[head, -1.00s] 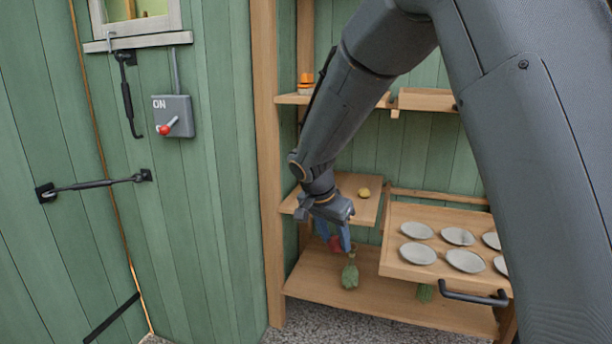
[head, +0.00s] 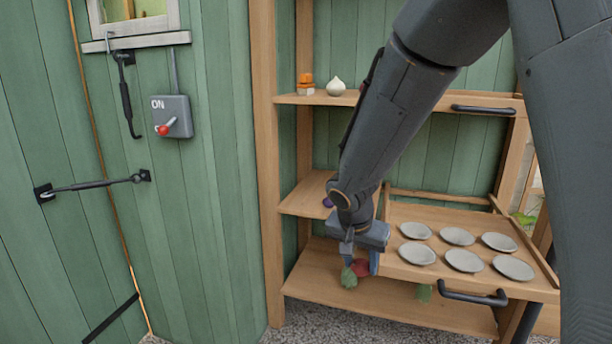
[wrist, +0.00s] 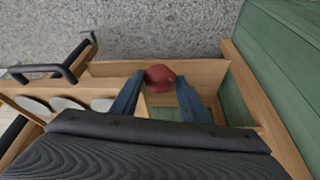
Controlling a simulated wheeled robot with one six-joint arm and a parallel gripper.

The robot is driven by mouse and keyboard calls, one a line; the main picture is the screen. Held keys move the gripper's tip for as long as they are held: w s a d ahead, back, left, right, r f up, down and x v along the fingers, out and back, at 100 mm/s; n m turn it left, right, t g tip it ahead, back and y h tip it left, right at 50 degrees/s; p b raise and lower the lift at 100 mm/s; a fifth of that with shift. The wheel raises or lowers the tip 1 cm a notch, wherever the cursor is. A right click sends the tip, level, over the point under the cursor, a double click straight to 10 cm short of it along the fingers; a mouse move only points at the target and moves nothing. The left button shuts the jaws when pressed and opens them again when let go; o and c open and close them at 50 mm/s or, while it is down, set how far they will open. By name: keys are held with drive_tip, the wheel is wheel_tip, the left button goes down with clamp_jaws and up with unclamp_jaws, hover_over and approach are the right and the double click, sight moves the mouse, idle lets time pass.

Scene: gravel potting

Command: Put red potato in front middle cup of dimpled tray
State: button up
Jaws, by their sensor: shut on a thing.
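The red potato (head: 361,267) is between the fingers of my gripper (head: 360,266), which is shut on it just left of the tray. The wrist view also shows the red potato (wrist: 159,77) between the two blue fingertips. The dimpled tray (head: 400,270) is a wooden pull-out tray with several grey round cups in two rows. The front middle cup (head: 465,261) looks empty, as do the other cups in view. In the wrist view only part of the tray (wrist: 20,115) shows, at the left.
A black handle (head: 474,298) juts from the tray's front. A white bulb-shaped item (head: 336,87) and an orange-topped item (head: 306,82) stand on the upper shelf.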

drive_tip(key=s+d+f+n, duration=0.2)
drive_tip(key=s+d, duration=0.5)
wheel_tip(320, 180, up, 20)
drive_tip(key=y+p, duration=0.1)
drive_tip(key=p, duration=2)
drive_tip(key=shift+w+a+r, duration=0.2)
drive_tip(key=shift+a+r, duration=0.05)
